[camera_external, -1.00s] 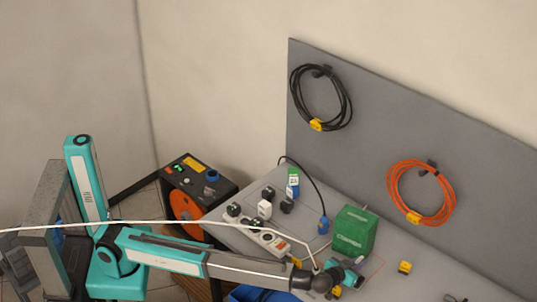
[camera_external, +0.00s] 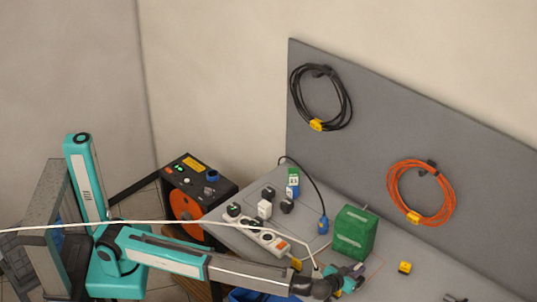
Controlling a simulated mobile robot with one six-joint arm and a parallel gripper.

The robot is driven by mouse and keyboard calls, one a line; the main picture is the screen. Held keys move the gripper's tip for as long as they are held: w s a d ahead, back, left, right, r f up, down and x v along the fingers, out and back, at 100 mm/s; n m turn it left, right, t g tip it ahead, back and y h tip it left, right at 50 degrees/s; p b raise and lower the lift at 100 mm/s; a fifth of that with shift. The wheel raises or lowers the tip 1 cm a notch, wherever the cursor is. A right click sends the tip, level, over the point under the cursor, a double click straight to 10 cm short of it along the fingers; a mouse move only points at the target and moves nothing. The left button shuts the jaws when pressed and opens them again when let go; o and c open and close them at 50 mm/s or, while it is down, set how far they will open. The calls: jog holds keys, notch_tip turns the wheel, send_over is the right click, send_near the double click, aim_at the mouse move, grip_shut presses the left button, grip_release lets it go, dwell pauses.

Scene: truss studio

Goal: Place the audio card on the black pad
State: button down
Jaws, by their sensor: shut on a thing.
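My gripper (camera_external: 352,277) is at the front of the grey table, just in front of the green box (camera_external: 355,233). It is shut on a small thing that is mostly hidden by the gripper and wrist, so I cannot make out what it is. I cannot pick out the audio card for certain. The black pad is not clearly visible either.
A white power strip (camera_external: 262,238) with plugs lies left of my gripper. A blue connector (camera_external: 323,225) on a black cable and a green-and-blue item (camera_external: 293,183) are behind it. A yellow block (camera_external: 404,268) sits to the right. Bare table (camera_external: 440,279) lies beyond it.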

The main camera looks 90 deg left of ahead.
jog(key=shift+f, duration=0.1)
jog(key=c, duration=1.8)
grip_release()
jog(key=shift+o, duration=0.2)
jog(key=shift+r, duration=0.25)
jog(key=shift+s+d, duration=0.2)
jog(key=shift+s, duration=0.05)
jog(key=b+v, duration=0.2)
jog(key=v, duration=0.9)
jog(key=shift+b, duration=0.4)
jog(key=shift+s+d+r, duration=0.1)
jog(key=shift+r, duration=0.05)
